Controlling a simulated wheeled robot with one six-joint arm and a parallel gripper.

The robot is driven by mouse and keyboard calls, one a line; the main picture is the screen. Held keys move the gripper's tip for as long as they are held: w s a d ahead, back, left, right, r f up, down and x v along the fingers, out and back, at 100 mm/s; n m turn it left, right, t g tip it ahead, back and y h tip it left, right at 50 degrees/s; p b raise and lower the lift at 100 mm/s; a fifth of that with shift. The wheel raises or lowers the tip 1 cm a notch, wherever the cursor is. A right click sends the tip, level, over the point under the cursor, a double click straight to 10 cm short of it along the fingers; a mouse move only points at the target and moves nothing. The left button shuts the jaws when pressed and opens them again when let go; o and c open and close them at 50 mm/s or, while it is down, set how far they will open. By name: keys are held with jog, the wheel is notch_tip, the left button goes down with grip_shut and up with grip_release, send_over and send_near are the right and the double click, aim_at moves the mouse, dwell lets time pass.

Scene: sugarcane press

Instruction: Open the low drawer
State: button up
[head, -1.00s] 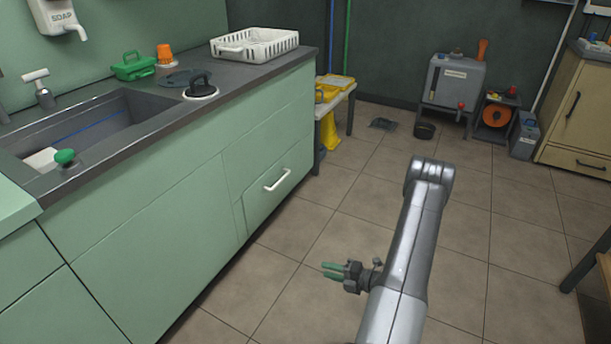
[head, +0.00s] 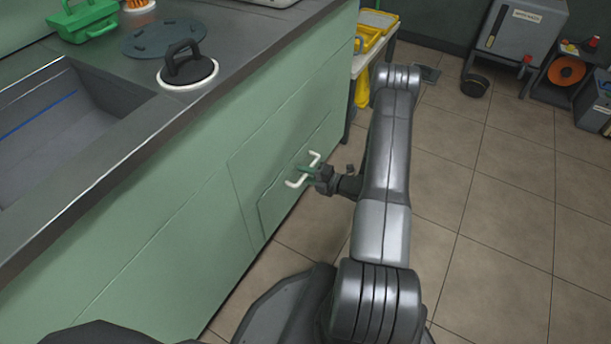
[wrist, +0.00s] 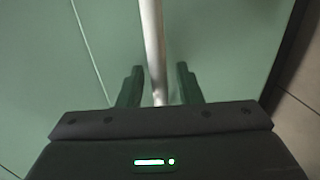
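The low drawer (head: 272,205) is a pale green front low in the counter, and it looks shut. Its white bar handle (head: 294,183) stands out from the front. My gripper (head: 305,169) is at the handle, with its green fingers reaching across the middle of the bar. In the wrist view, the handle (wrist: 151,35) runs between the two fingers of my gripper (wrist: 159,82). The fingers are apart, with a gap on each side of the bar. The gripper body hides the near end of the handle in the wrist view.
The green counter (head: 160,200) runs along the left, with a sink (head: 60,125) and a black-handled lid (head: 188,72) on top. A side table with a yellow tray (head: 372,35) stands beyond it. The tiled floor (head: 490,220) to the right is clear.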

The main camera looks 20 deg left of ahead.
jog(key=shift+a, duration=0.1)
jog(key=shift+s, duration=0.1)
grip_shut()
